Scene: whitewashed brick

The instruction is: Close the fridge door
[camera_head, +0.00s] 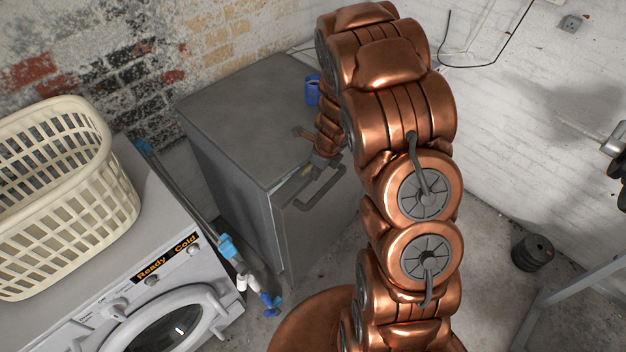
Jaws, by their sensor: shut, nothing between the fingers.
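The fridge is a low dark grey box (243,108) against the brick wall, left of my arm. Its door (318,217) is on the front side, facing the lower right, with a bar handle along its top. The door is close to the body; a small pale yellowish patch shows near its top edge, and I cannot tell how wide any gap is. My gripper (322,170) is at the top of the door by the handle, shut and small in view. I cannot tell whether it touches the door. My arm hides the door's right part.
A blue mug (312,91) stands on the fridge top. Left of the fridge are a washing machine (160,318) with a cream laundry basket (62,190) and long-handled tools (190,205). A black weight (534,252) and a metal frame (585,290) stand at right.

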